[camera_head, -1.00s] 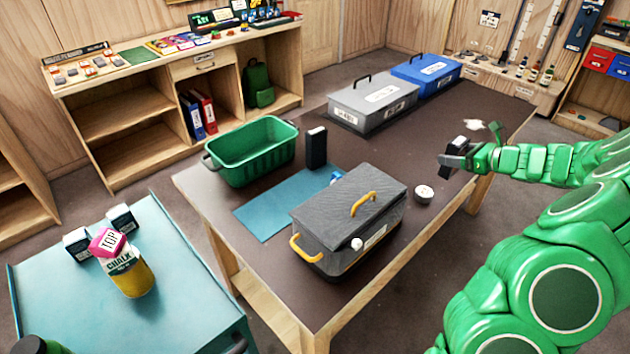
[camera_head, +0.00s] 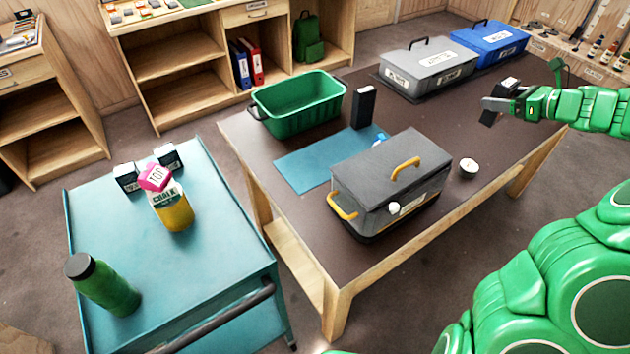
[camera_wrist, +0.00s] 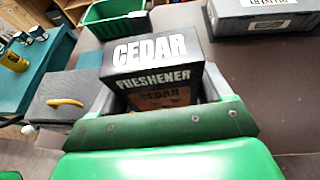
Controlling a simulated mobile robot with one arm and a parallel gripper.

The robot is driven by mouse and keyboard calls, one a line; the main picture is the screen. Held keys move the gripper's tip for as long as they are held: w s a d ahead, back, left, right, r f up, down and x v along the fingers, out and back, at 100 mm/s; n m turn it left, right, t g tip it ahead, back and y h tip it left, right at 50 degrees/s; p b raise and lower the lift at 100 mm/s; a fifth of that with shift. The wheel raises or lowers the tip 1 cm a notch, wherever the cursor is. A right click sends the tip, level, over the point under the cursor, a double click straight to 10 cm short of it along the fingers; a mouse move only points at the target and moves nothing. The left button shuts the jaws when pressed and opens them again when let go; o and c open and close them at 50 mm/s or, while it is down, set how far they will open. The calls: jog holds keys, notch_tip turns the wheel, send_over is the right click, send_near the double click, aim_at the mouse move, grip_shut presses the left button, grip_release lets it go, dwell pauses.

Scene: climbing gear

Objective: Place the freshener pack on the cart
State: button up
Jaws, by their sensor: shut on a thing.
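My gripper (camera_head: 497,104) is shut on the freshener pack, a black box with white "CEDAR FRESHENER" lettering (camera_wrist: 155,58) between the fingers in the wrist view. In the head view the pack (camera_head: 510,83) shows only as a small dark shape at the gripper, over the right part of the brown table. The teal cart (camera_head: 225,215) stands at the left in the head view, well apart from the gripper.
The brown table (camera_head: 300,225) holds a green basket (camera_head: 300,108), an upright black box (camera_head: 363,106), a blue mat (camera_head: 310,165), a grey toolbox (camera_head: 390,180), a white-topped round tin (camera_head: 468,168) and grey and blue cases (camera_head: 430,65). The cart's middle and front right are clear.

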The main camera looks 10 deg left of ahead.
jog(key=s+a+n+g+y, duration=0.1)
jog(key=s+a+n+g, duration=0.35)
jog(key=a, duration=0.75)
jog(key=s+a+n+g+y, duration=0.1)
jog(key=s+a+g, duration=0.1)
jog(key=s+a, duration=0.75)
jog(key=s+a+n+g+y, duration=0.1)
jog(key=s+a+n+g, duration=0.2)
jog(key=a, duration=1.1)
jog(key=s+a+n+g+h, duration=0.1)
jog(key=s+a+n+g, duration=0.3)
jog(key=s, duration=0.6)
jog(key=s+a+n+g+h, duration=0.2)
jog(key=s+a, duration=0.3)
jog(key=s, duration=0.5)
jog(key=s+a+n+g+h, duration=0.1)
jog(key=s+a+n+g, duration=0.3)
jog(key=s, duration=0.6)
jog(key=shift+m+t, duration=0.75)
jog(key=shift+m, duration=0.1)
jog(key=shift+w+a+f, duration=1.5)
jog(key=shift+a+f, duration=0.5)
jog(key=shift+f, duration=1.05)
jog(key=shift+w+a+f, duration=1.55)
jog(key=shift+a+f, duration=0.5)
jog(key=shift+f, duration=0.95)
jog(key=shift+w+a+f, duration=1.5)
jog(key=shift+a+f, duration=0.5)
jog(key=shift+f, duration=1.05)
